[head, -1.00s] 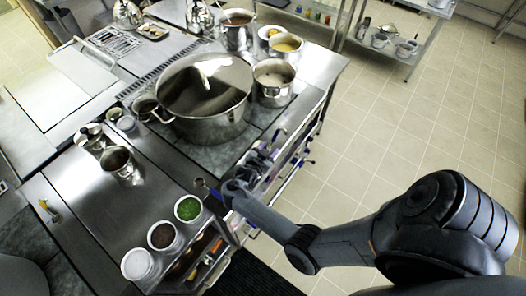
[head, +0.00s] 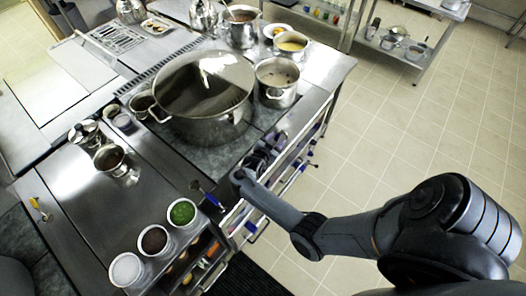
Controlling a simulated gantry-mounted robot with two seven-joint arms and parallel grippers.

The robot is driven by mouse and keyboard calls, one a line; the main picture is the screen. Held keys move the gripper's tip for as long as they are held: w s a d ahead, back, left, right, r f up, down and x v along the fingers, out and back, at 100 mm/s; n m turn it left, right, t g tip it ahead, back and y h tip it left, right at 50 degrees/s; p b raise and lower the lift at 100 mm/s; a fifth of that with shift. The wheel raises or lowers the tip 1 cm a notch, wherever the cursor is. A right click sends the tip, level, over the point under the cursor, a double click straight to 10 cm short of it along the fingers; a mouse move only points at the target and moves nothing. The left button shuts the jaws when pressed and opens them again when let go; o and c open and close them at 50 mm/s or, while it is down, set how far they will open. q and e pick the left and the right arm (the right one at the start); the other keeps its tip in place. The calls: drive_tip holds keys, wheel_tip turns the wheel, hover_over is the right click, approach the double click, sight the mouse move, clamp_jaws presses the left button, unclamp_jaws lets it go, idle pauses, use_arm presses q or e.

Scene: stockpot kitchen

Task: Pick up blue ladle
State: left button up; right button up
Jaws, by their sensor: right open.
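A ladle with a blue handle (head: 210,198) lies at the front edge of the steel counter, just beyond the green bowl, with its small dark bowl end towards the stove. My right gripper (head: 262,153) is over the front edge of the stove, right of the ladle and below the big stockpot. It is open, and I see it apart from the ladle. The fingertips are small and dark against the stove front, so their exact gap is hard to see. My left gripper is not in view.
A large lidded stockpot (head: 205,115) stands on the stove, with a smaller pot (head: 276,88) beside it. A green-filled bowl (head: 182,213), a brown-filled bowl (head: 153,241) and a white-filled bowl (head: 126,270) line the counter's front. Tiled floor is clear at right.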

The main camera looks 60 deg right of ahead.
drive_tip(key=shift+x, duration=0.8)
drive_tip(key=shift+a, duration=0.2)
drive_tip(key=shift+c, duration=0.8)
clamp_jaws()
